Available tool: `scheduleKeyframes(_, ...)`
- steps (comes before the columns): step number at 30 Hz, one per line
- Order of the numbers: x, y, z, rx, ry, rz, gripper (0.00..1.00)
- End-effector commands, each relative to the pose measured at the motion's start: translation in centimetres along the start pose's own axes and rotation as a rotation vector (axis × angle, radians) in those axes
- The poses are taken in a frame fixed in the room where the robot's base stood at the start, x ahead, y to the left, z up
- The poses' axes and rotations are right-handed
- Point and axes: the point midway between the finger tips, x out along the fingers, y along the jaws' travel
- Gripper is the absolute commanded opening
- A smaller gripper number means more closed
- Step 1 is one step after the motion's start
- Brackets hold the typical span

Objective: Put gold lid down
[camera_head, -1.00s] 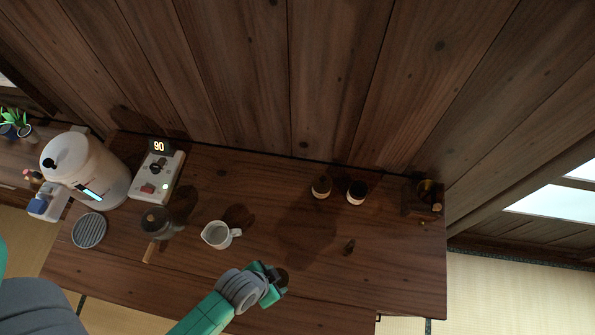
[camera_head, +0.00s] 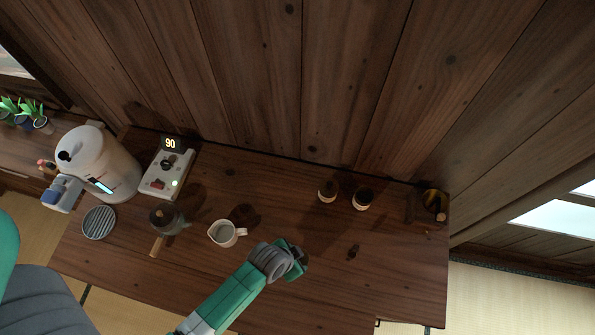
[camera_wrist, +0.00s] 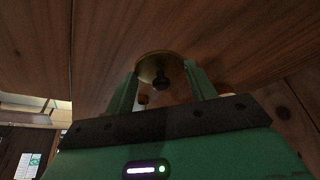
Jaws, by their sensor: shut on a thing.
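The gold lid (camera_wrist: 152,62) shows in the wrist view as a round golden disc with a dark knob, between and just beyond my green fingers. My gripper (camera_wrist: 163,84) is shut on the lid; how the fingertips meet the knob is dim. In the head view my gripper (camera_head: 299,259) is over the front middle of the dark wooden table (camera_head: 330,285), right of the white pitcher. The lid is mostly hidden there by my gripper. I cannot tell how high the lid is above the wood.
A white pitcher (camera_head: 223,235) and a wooden-handled pot (camera_head: 164,216) stand to the left. A small dark object (camera_head: 353,251) lies to the right. Bare wood lies around my gripper.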

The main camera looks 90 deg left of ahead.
Motion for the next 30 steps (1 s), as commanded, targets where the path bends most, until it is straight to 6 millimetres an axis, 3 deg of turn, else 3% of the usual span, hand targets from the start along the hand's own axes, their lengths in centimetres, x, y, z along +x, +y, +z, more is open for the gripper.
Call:
scheduleKeyframes(6, 0.6, -0.4, -1.2, -0.001, 0.002, -0.001, 0.34)
scheduleKeyframes(12, 3.6, -0.3, 0.2, -0.001, -0.003, 0.000, 0.34)
scheduleKeyframes(23, 4.1, -0.3, 0.4, 0.001, -0.001, 0.000, 0.34)
scheduleKeyframes(24, 4.1, -0.3, 0.4, 0.001, -0.001, 0.000, 0.59)
scheduleKeyframes(27, 4.0, -0.3, 0.4, 0.001, -0.001, 0.000, 0.77)
scheduleKeyframes(30, 4.0, -0.3, 0.4, 0.001, -0.001, 0.000, 0.77)
